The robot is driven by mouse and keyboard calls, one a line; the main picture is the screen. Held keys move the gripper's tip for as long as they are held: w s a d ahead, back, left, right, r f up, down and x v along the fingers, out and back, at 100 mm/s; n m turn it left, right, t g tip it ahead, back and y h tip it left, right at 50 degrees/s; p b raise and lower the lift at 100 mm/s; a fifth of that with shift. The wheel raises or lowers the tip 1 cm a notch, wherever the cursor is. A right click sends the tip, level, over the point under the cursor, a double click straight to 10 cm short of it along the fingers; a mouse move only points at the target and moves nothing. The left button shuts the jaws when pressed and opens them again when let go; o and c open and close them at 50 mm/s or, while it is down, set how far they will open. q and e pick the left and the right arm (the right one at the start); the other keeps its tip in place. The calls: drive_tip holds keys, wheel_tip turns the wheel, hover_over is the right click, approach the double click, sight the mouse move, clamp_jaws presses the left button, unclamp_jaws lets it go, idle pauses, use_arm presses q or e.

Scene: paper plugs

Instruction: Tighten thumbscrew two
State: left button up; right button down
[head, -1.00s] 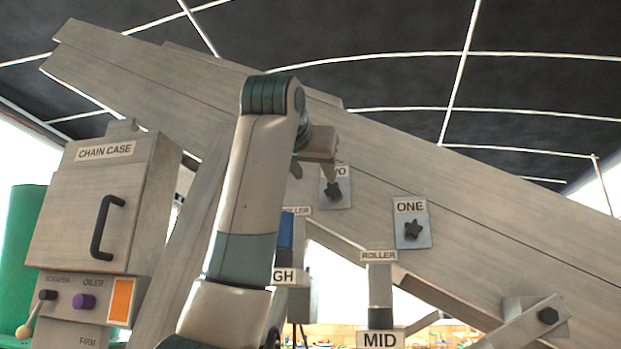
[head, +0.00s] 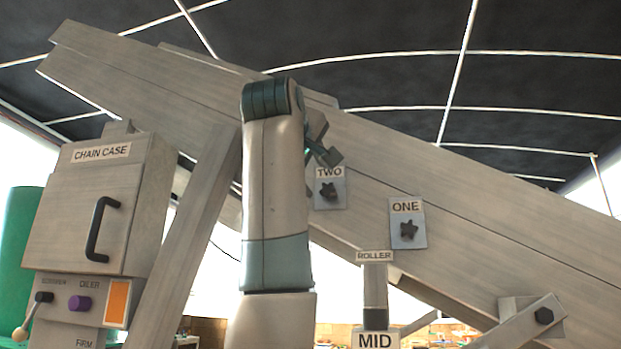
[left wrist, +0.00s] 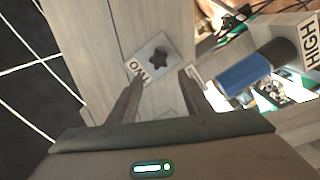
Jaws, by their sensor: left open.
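Thumbscrew two (head: 328,190) is a dark star-shaped knob on a grey plate labelled TWO (head: 329,172), fixed to the sloping beam. It also shows in the left wrist view (left wrist: 160,58), ahead of my fingers and roughly between their lines. My left gripper (head: 325,155) is just above the plate in the head view, partly hidden behind my own arm. In the left wrist view my left gripper (left wrist: 158,92) has its two fingers apart with nothing between them, short of the knob. My right gripper is in neither view.
Thumbscrew one (head: 408,229) sits lower right on the same beam (head: 480,210). A roller post with a MID sign (head: 375,340) stands below. The chain case (head: 85,205) is at left. A blue roller (left wrist: 243,82) and HIGH sign (left wrist: 311,45) are right of my fingers.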

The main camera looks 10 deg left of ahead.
sight(334, 190)
use_arm(q)
drive_tip(key=n, duration=0.1)
drive_tip(key=d+f+n+p, duration=0.1)
drive_tip(key=n, duration=0.1)
drive_tip(key=d+n, duration=0.1)
drive_tip(key=n, duration=0.1)
drive_tip(key=shift+w+f+p, duration=0.3)
drive_tip(key=shift+f, duration=0.1)
drive_tip(key=d+n, duration=0.1)
drive_tip(key=n+p, duration=0.1)
drive_tip(key=n, duration=0.1)
drive_tip(key=shift+w+d+n, duration=0.3)
drive_tip(key=shift+w+d, duration=0.05)
drive_tip(key=shift+d, duration=0.05)
drive_tip(key=shift+s+a+r+n+p, duration=0.1)
drive_tip(key=shift+s+a+n+p, duration=0.05)
drive_tip(key=shift+a+n+p, duration=0.3)
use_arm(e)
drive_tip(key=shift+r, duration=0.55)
use_arm(q)
drive_tip(key=shift+d+r, duration=0.1)
drive_tip(key=shift+d, duration=0.05)
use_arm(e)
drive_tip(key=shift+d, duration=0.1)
use_arm(q)
drive_tip(key=shift+a+r+p, duration=0.2)
drive_tip(key=shift+a+p, duration=0.1)
drive_tip(key=shift+a, duration=0.25)
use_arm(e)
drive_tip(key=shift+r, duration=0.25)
